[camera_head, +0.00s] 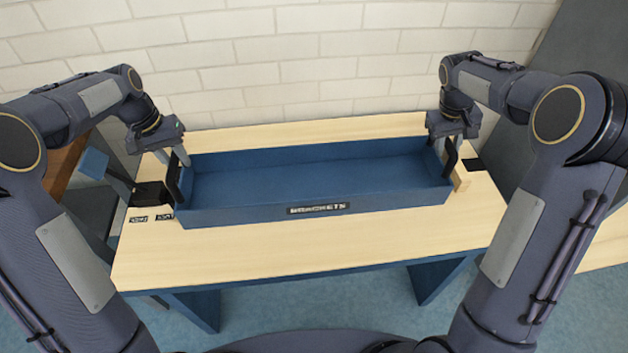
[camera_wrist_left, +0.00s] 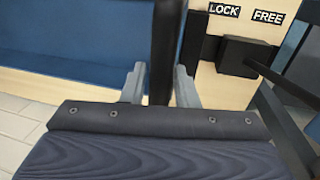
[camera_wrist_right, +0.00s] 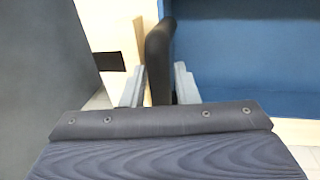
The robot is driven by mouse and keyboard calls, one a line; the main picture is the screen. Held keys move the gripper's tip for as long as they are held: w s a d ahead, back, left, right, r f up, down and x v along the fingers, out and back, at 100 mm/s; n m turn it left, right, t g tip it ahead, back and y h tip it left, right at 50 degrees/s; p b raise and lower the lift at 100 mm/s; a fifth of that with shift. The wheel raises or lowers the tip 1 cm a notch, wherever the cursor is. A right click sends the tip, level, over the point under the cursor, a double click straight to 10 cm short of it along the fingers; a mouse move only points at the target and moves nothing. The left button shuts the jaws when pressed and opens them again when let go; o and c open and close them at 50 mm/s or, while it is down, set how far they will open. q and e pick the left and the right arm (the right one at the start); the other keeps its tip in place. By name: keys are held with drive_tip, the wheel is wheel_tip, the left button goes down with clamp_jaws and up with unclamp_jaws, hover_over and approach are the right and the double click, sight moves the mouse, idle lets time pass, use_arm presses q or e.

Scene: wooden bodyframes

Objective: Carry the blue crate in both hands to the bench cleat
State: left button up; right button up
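The blue crate (camera_head: 320,180), labelled BRACKETS, is long, open-topped and looks empty. It lies across the bench, and I cannot tell whether its base touches the top. My left gripper (camera_head: 179,158) is at its left end, its fingers closed against both sides of a black upright handle (camera_wrist_left: 165,50). My right gripper (camera_head: 448,146) is at the right end, its fingers likewise closed on the other black handle (camera_wrist_right: 158,60). A light wooden block (camera_head: 461,179), perhaps the cleat, stands right beside the crate's right end. The crate's underside is hidden.
A black block with a blue-ended lever (camera_head: 95,163) stands at the bench's left edge, close to the crate. LOCK and FREE labels (camera_wrist_left: 224,10) lie beside it. The bench top (camera_head: 310,250) is clear in front; a brick wall (camera_head: 300,60) stands behind.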

use_arm(q)
clamp_jaws()
use_arm(e)
clamp_jaws()
use_arm(q)
drive_tip(key=shift+r, duration=0.1)
use_arm(e)
drive_tip(key=shift+r, duration=0.1)
idle(0.7)
